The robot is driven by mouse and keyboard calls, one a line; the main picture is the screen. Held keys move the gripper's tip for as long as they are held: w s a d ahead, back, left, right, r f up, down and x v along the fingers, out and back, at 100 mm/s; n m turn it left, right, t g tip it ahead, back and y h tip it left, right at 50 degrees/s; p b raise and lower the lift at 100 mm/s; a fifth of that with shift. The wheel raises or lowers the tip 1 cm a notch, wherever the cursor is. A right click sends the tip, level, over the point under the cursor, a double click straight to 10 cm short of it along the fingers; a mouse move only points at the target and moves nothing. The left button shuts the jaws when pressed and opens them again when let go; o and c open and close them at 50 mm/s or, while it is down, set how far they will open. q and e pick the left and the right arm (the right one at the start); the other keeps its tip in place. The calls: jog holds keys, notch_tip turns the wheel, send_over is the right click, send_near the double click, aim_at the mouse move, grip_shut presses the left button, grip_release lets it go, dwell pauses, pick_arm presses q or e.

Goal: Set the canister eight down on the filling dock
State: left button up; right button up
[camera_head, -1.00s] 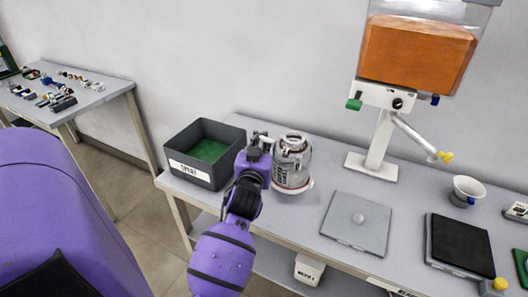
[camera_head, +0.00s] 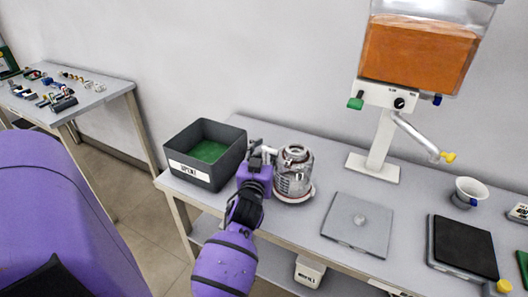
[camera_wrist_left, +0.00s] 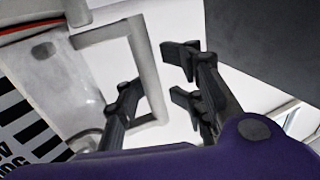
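A clear and silver canister (camera_head: 294,172) stands upright near the left end of the bench, its wide base ring red and white. I cannot read a number on it. My left gripper (camera_head: 262,150) is at its left side. In the left wrist view, the canister's pale handle (camera_wrist_left: 148,70) is a square loop. The left gripper's fingers (camera_wrist_left: 157,82) are apart, with the handle's bar between them and gaps visible. A flat grey plate with a round knob (camera_head: 345,232) lies right of the canister; I cannot tell if it is the filling dock. My right gripper is not in view.
A dark open box (camera_head: 190,172) with a green floor stands just left of the gripper. A dispenser (camera_head: 385,130) of orange contents stands behind, its spout reaching right. A black pad (camera_head: 460,245) and a small cup (camera_head: 468,190) are at right. Bare bench separates canister and plate.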

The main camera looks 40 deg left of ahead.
pick_arm(q)
jog(key=shift+r, duration=0.15)
jog(key=v, duration=1.2)
dwell(0.3)
